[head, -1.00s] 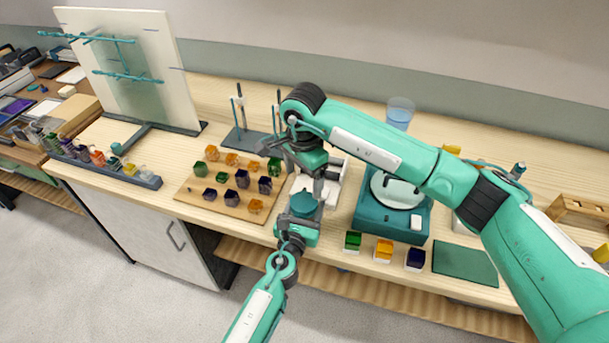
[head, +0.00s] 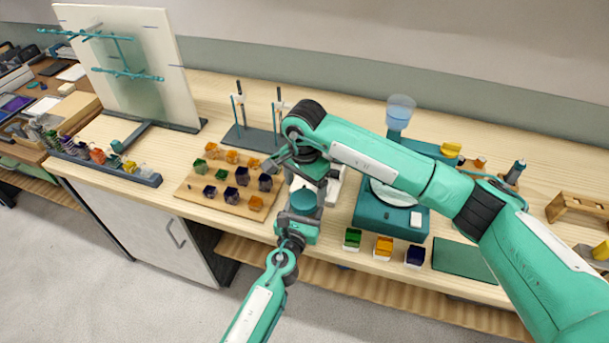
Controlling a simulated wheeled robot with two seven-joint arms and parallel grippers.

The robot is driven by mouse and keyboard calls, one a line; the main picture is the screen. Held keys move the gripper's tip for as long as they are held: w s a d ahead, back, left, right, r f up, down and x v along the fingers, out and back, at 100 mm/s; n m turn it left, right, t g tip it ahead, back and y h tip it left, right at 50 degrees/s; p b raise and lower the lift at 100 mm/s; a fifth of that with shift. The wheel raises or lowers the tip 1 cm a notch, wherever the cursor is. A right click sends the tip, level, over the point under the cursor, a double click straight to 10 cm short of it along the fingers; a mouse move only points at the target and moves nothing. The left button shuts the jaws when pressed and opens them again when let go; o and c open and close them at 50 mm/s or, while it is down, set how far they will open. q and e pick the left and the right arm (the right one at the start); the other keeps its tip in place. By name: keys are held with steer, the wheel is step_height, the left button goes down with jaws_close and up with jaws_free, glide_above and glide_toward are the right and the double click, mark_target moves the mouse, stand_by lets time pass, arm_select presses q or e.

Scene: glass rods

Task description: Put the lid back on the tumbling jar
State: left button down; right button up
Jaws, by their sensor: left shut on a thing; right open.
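My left gripper (head: 298,228) comes up from the bottom and is shut on the tumbling jar, held upright at the front edge of the bench. The round teal lid (head: 303,200) shows at the top of the jar and looks to be on or right at its mouth. Whether it is seated cannot be told. The jar's body is mostly hidden by my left gripper. My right gripper (head: 306,178) is open just above the lid, pointing down. Any gap between its fingers and the lid is too small to judge.
A wooden board (head: 228,205) with several coloured cubes lies left of the grippers. A teal machine (head: 392,217) with a round plate stands right of them, partly behind my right arm. Small coloured boxes (head: 383,247) and a dark green mat (head: 463,262) line the front edge.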

mark_target(304, 198)
steer(key=shift+f, duration=1.85)
steer(key=c, duration=1)
arm_select(q)
steer(key=shift+a, duration=0.1)
arm_select(e)
steer(key=m, duration=0.4)
steer(key=shift+m, duration=0.3)
steer(key=shift+c, duration=0.2)
arm_select(q)
steer(key=shift+w, duration=0.1)
arm_select(e)
steer(key=m, duration=1.8)
steer(key=shift+f, duration=0.1)
steer(key=o, duration=1.1)
steer(key=shift+a, duration=0.1)
